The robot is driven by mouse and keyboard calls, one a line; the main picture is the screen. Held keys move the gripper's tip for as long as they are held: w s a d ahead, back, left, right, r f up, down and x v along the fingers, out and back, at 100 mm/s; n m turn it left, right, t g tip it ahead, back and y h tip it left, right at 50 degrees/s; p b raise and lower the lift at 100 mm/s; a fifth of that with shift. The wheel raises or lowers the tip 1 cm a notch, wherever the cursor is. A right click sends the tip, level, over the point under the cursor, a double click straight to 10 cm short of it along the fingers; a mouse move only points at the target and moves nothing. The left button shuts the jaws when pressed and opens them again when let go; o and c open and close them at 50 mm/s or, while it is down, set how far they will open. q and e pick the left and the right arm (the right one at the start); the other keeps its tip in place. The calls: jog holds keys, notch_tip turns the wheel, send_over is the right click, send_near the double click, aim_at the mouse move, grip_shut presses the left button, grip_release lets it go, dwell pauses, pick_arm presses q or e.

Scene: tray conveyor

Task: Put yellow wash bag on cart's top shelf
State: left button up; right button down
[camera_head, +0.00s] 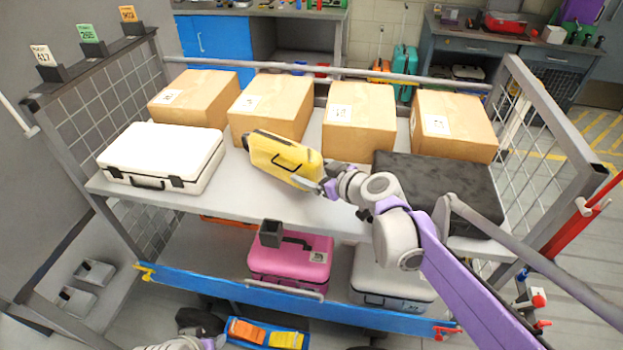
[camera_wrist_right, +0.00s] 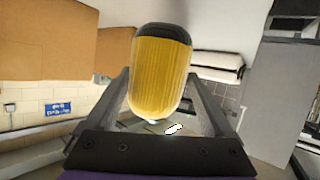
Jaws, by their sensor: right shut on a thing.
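The yellow wash bag (camera_head: 284,160) is in my right gripper (camera_head: 322,184), over the top shelf (camera_head: 255,200) of the cart. It is tilted, between the white case and the black case and in front of the cardboard boxes. I cannot tell whether its underside touches the shelf. In the right wrist view the bag (camera_wrist_right: 160,75) shows end-on, ribbed yellow with a dark band, between the two fingers of the right gripper (camera_wrist_right: 160,95). My left gripper does not show.
A white case (camera_head: 160,155) fills the shelf's left end, a black case (camera_head: 440,185) its right. Several cardboard boxes (camera_head: 270,108) line the back. Bare shelf shows in front of the bag. Pink (camera_head: 290,262) and grey (camera_head: 392,278) cases lie below. Mesh sides (camera_head: 118,105) bound the cart.

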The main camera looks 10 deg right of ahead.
notch_tip(320, 180, down, 3)
jog(key=shift+r, duration=0.1)
grip_release()
jog(key=v, duration=1.2)
jog(key=s+d+f+m+g+h, duration=0.2)
jog(key=s+f+m+g+h, duration=0.1)
jog(key=s+f, duration=0.5)
jog(key=s+d+f+m+g+h, duration=0.2)
jog(key=s+f, duration=0.6)
jog(key=s, duration=0.5)
jog(key=m+g+h, duration=0.1)
jog(key=m+h, duration=0.1)
jog(key=shift+d+m+p, duration=0.3)
jog(key=shift+d, duration=0.05)
